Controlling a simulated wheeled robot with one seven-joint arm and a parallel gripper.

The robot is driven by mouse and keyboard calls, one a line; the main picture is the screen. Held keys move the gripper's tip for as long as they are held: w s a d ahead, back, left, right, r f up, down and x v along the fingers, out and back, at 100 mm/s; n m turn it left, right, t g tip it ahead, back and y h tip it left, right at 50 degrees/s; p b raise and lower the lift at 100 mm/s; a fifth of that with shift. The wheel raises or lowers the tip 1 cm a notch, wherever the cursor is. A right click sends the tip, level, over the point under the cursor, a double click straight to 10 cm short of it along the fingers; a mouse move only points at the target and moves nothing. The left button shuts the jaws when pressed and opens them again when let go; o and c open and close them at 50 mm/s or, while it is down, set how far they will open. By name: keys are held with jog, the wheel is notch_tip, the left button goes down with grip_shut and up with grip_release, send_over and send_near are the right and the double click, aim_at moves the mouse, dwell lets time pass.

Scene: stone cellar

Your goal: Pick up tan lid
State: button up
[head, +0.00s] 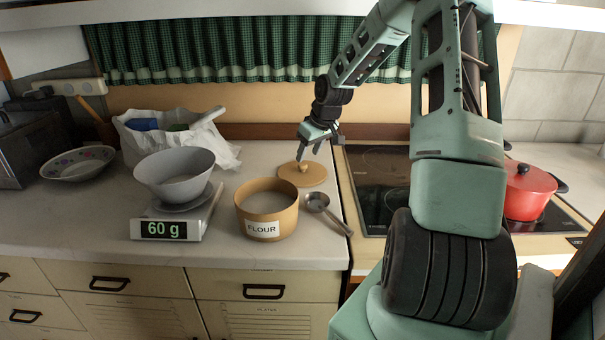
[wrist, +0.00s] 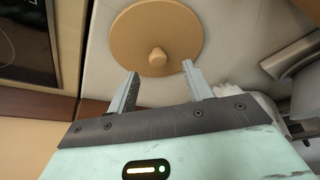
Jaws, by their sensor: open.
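The tan lid (head: 312,175) is a flat round disc with a small knob, lying on the white counter behind the flour container. It also shows in the wrist view (wrist: 173,27), with its knob (wrist: 157,57) just beyond the fingertips and roughly centred between them. My gripper (head: 314,150) is above the lid, with its fingers pointing down. In the wrist view my gripper (wrist: 158,70) is open and empty, with a finger to each side of the knob. I cannot tell the exact height of the fingertips over the knob.
The tan flour container (head: 250,224) stands open in front of the lid, with a metal scoop (head: 318,203) beside it. A grey bowl (head: 174,172) sits on a scale (head: 195,222) reading 60 g. A white bag (head: 160,145) is behind. The black cooktop (head: 380,168) and red pot (head: 527,193) are right.

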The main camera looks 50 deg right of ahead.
aim_at(303, 164)
jog(key=shift+w+d+p+x, duration=0.1)
jog(key=shift+p+x, duration=0.1)
jog(key=shift+x, duration=1.25)
jog(key=shift+w+d+p+x, duration=0.1)
jog(key=shift+p+x, duration=0.05)
jog(key=shift+x, duration=1.3)
jog(key=shift+r, duration=0.1)
jog(key=c, duration=1)
